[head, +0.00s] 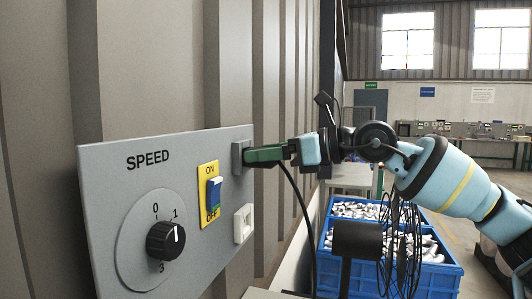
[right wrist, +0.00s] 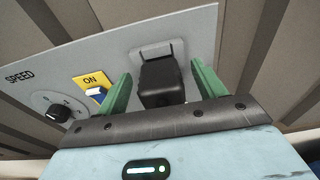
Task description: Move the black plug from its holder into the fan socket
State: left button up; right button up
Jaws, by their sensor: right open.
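The black plug (right wrist: 160,82) sits at the grey holder (head: 241,156) on the upper right of the control panel; the holder also shows behind it in the right wrist view (right wrist: 150,51). My right gripper (head: 262,155) is open, with one green finger on each side of the plug and gaps visible in the right wrist view (right wrist: 161,74). In the head view the fingers largely hide the plug, and a black cable (head: 297,200) hangs below them. A white socket (head: 243,223) is on the panel below the holder, with nothing in it. My left gripper is not in view.
The grey panel (head: 105,215) carries a black speed dial (head: 166,240) and a blue ON/OFF switch (head: 214,192) on a yellow plate. A black fan (head: 401,240) stands to the right, before blue crates (head: 435,280) of metal parts.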

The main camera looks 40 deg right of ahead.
jog(key=shift+w+a, duration=0.1)
jog(key=shift+w, duration=0.05)
jog(key=shift+c, duration=0.4)
jog(key=c, duration=1.1)
jog(key=shift+s+p, duration=0.2)
jog(key=shift+p, duration=0.1)
jog(key=shift+s+d, duration=0.4)
jog(key=shift+d, duration=0.05)
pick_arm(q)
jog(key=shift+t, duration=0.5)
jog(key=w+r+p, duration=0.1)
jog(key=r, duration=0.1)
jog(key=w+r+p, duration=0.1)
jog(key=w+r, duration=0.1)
pick_arm(e)
jog(key=shift+s+d+r, duration=0.1)
jog(key=shift+s, duration=0.4)
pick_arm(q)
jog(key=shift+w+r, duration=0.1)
pick_arm(e)
jog(key=shift+s, duration=0.1)
